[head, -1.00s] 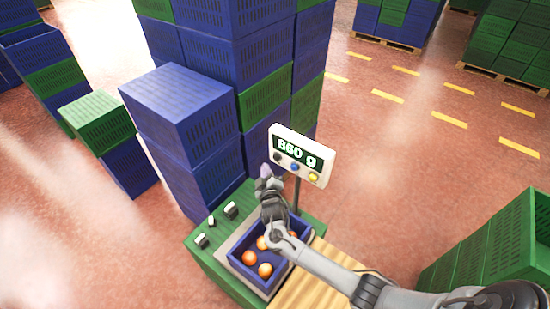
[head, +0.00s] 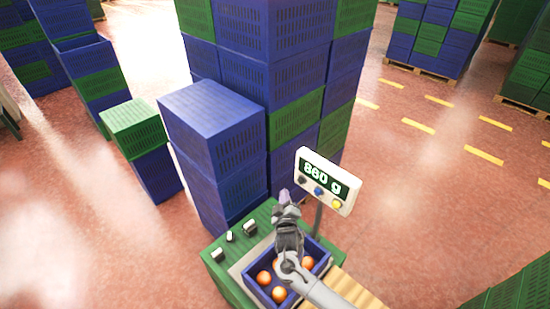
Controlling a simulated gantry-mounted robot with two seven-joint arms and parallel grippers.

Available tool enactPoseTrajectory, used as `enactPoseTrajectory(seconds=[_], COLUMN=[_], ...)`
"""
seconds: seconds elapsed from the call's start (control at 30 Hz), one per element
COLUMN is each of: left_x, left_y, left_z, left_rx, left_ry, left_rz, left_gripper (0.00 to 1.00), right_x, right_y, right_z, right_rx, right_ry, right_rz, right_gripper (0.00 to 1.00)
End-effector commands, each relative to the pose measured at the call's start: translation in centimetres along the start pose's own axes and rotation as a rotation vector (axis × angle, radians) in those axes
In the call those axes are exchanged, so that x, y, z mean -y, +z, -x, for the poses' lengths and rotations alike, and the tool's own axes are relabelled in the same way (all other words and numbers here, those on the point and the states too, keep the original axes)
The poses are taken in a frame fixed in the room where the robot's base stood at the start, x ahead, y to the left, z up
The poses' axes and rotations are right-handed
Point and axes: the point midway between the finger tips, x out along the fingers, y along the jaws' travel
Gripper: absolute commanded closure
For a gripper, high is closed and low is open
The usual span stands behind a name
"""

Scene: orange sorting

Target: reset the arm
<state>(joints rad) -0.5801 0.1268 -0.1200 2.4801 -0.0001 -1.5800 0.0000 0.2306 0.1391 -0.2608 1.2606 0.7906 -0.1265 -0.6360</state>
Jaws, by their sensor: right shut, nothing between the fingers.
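The right gripper is shut and holds nothing. The blue crate (head: 256,287) sits on the scale and has several oranges (head: 279,294) in it; my arm hides part of its inside. The scale display (head: 328,180) reads 860 g. My left gripper is not in view.
Tall stacks of blue and green crates (head: 212,121) stand right behind the green scale stand (head: 231,287). A wooden surface (head: 356,289) lies to the right of the crate. A green crate (head: 515,292) is at the bottom right. Open floor lies on both sides.

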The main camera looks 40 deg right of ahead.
Motion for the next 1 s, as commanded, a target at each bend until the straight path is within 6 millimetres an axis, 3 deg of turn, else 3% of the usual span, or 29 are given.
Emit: enactPoseTrajectory(seconds=[0.17, 0.27, 0.37, 0.5, 0.63, 0.73, 0.83, 1.0], left_x=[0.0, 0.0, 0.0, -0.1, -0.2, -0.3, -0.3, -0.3], left_y=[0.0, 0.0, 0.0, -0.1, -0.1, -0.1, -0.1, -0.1], left_z=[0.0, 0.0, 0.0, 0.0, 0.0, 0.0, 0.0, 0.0], left_rx=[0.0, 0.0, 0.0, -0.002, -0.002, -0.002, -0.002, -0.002], left_ry=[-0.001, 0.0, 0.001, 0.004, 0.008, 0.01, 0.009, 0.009], left_rz=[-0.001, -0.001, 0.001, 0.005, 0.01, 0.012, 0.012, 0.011], left_gripper=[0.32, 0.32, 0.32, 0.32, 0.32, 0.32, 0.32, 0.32], right_x=[0.6, 1.8, 3.4, 4.9, 6.2, 6.5, 5.9, 2.8], right_y=[1.0, 3.2, 6.8, 11.6, 13.5, 13.2, 11.8, 8.2], right_z=[0.5, 1.7, 3.7, 9.0, 15.1, 19.8, 24.6, 31.3], right_rx=[0.01, 0.032, 0.07, 0.102, 0.157, 0.223, 0.297, 0.424], right_ry=[-0.011, -0.034, -0.068, -0.144, -0.32, -0.488, -0.656, -0.875], right_rz=[0.01, 0.031, 0.062, 0.068, -0.005, -0.092, -0.168, -0.23], right_gripper=[1.0, 1.0, 1.0, 1.0, 1.0, 1.0, 1.0, 1.0])
